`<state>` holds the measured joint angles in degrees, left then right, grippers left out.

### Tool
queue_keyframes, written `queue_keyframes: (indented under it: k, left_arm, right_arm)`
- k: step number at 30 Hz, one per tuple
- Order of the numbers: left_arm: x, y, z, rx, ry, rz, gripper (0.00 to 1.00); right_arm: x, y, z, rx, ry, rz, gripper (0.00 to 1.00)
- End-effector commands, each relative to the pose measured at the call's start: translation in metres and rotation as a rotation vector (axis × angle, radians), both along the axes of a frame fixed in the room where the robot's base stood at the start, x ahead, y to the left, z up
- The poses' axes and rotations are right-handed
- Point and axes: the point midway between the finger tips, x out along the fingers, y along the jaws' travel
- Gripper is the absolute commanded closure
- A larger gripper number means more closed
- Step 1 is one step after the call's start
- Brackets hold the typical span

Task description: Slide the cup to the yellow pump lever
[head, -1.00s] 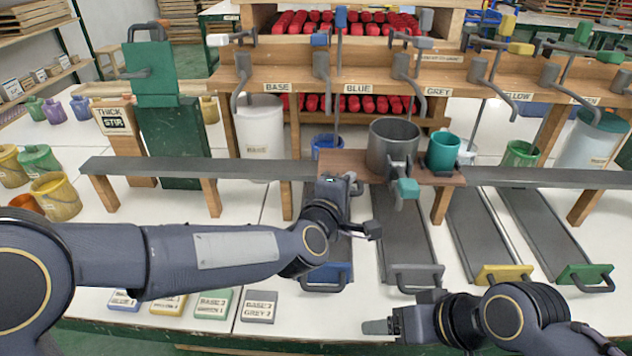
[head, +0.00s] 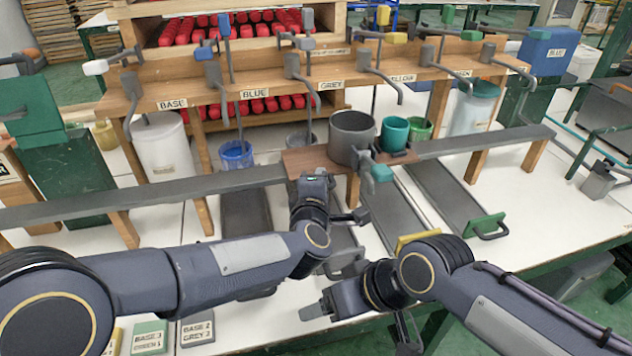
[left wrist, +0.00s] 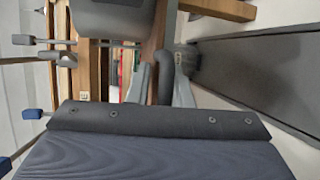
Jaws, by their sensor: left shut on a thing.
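The yellow pump lever (head: 383,15) is behind and to the right, above the YELLOW label. The dark cup is between the GREY and YELLOW labels in the picture. My left gripper (head: 312,178) is at the board's front left; in the left wrist view its fingers close around a dark handle (left wrist: 164,76). My right gripper (head: 318,310) is low in front, its jaw opening unclear.
The grey rail (head: 480,141) continues clear to the right of the board. Pump spouts hang from the wooden shelf (head: 180,95) behind. Trays with handles, including a green handle (head: 487,225), lie below. A white container (head: 160,147) stands behind at left.

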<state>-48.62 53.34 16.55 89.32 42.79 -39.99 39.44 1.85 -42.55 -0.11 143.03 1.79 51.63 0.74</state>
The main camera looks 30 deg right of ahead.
Motion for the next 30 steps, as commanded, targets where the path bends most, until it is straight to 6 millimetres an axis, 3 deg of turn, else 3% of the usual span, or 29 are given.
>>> queue_keyframes:
  k: [1,4,5,8,24,30]
  left_arm:
    - [-0.004,-0.001,-0.012,0.014,0.022,-0.009,1.00]
    - [-0.004,0.000,-0.012,0.014,0.022,-0.009,1.00]
    - [-0.004,0.000,-0.012,0.014,0.022,-0.009,0.78]
    - [-0.003,0.000,-0.012,0.013,0.021,-0.009,0.67]
    - [-0.002,0.001,-0.006,0.007,0.011,-0.004,0.67]
    - [-0.018,0.014,-0.002,0.007,0.009,-0.006,0.67]
  right_arm:
    - [0.000,0.000,-0.001,0.000,0.000,0.000,0.27]
    - [0.000,0.000,-0.001,0.000,0.000,0.000,0.27]
    - [0.000,0.000,-0.001,0.000,0.000,0.000,0.27]
    - [0.000,0.000,-0.001,0.000,0.000,0.000,0.27]
    - [0.000,0.000,0.000,0.000,0.000,0.000,0.27]
    - [0.000,0.000,-0.007,0.000,0.000,0.000,0.27]
